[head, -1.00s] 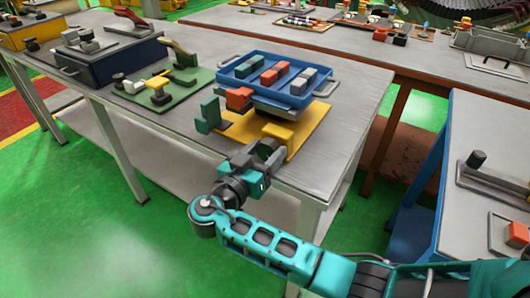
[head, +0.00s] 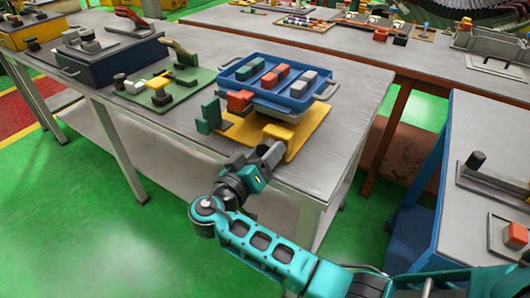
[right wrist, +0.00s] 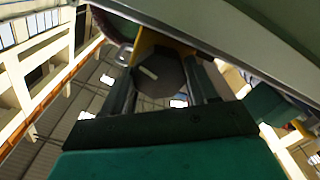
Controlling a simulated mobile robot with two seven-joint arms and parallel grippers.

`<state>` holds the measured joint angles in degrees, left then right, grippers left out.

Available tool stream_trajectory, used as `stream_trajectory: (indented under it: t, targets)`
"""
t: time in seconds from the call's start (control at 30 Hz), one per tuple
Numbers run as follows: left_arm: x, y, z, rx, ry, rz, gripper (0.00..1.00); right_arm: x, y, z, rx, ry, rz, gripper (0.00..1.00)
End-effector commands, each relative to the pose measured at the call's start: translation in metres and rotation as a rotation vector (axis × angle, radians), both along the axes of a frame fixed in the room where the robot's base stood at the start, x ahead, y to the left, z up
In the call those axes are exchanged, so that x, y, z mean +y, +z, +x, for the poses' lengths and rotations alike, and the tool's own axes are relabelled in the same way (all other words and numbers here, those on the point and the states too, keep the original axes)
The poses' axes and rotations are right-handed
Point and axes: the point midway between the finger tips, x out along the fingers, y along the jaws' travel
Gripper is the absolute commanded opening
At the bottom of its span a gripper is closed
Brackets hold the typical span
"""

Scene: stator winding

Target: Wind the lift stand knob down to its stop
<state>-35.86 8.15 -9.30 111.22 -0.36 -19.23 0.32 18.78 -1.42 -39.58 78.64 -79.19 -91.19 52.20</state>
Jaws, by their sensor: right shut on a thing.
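The lift stand has a yellow base plate (head: 312,128) and carries a blue tray (head: 300,104) on top. A yellow block (head: 279,133) stands at its near side. My right gripper (head: 270,152) is at this near side, by the table's front edge. In the right wrist view, the dark, many-sided knob (right wrist: 158,76) with a pale mark sits between the two fingers of my right gripper (right wrist: 162,90), which is shut on it. The knob is hidden by the gripper in the head view. My left gripper is out of view.
The tray holds red, green and grey blocks. A green upright block (head: 208,116) stands left of the stand. A green board (head: 185,92) with fittings and a blue box (head: 120,58) lie farther left. The grey table (head: 330,170) is bare at the right front.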

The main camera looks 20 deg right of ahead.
Motion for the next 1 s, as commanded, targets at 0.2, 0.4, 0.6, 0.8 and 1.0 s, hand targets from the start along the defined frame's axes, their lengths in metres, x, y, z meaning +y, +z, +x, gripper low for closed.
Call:
stream_trajectory:
  t: [0.2, 0.4, 0.6, 0.8, 1.0]
  targets:
    - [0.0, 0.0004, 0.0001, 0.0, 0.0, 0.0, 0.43, -0.0009, 0.0039, 0.0018, -0.01, 0.001, -0.003, 0.28]
    - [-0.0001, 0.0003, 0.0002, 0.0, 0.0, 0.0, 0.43, -0.0006, 0.0029, 0.0013, -0.008, 0.0, -0.002, 0.75]
    - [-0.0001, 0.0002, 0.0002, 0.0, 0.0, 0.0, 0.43, -0.0003, 0.0017, 0.0008, -0.005, 0.0, 0.0, 0.81]
    - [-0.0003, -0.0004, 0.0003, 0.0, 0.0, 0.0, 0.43, -0.0006, 0.0009, 0.001, -0.004, 0.0, 0.0, 0.81]
    - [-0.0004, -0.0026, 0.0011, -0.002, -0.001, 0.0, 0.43, -0.0037, 0.0002, 0.0043, -0.003, 0.001, 0.001, 0.81]
